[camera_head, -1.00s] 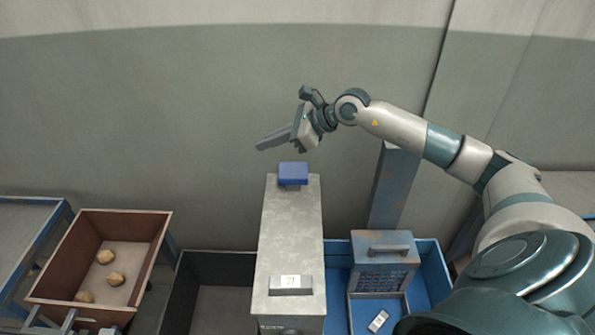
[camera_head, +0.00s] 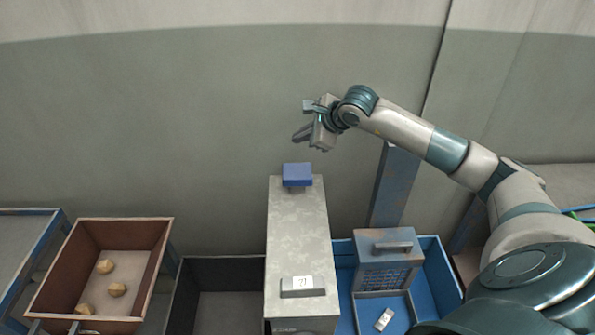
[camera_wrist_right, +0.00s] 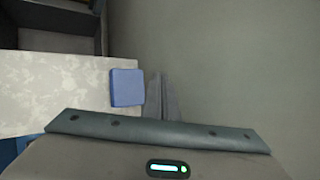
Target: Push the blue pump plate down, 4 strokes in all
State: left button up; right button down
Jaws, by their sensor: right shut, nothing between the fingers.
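The blue pump plate (camera_head: 297,175) sits raised on a short stem at the far end of a long grey machine (camera_head: 299,232). In the right wrist view the plate (camera_wrist_right: 127,87) lies just left of my fingers. My right gripper (camera_head: 301,135) is shut and empty, above the plate in the head view and apart from it. Its closed fingers (camera_wrist_right: 160,97) also show in the right wrist view. A small white label or display (camera_head: 303,282) with dark characters is on the machine's near end; I cannot read it surely. My left gripper is not in view.
A brown tray (camera_head: 162,262) with several tan lumps stands at the left. A dark open bin (camera_head: 185,300) is beside the machine. A blue crate (camera_head: 447,283) at the right holds a grey-blue handled box (camera_head: 388,262) and a small white item (camera_head: 384,319). A wall stands behind.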

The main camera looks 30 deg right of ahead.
jog(key=shift+f, duration=0.1)
jog(key=b, duration=0.3)
send_over(300, 173)
notch_tip(300, 173, down, 7)
jog(key=shift+d+f, duration=0.1)
jog(key=shift+f, duration=0.05)
jog(key=shift+f+b, duration=0.45)
jog(key=shift+f, duration=0.25)
dwell(1.5)
jog(key=shift+f+b, duration=0.4)
jog(key=shift+b, duration=0.35)
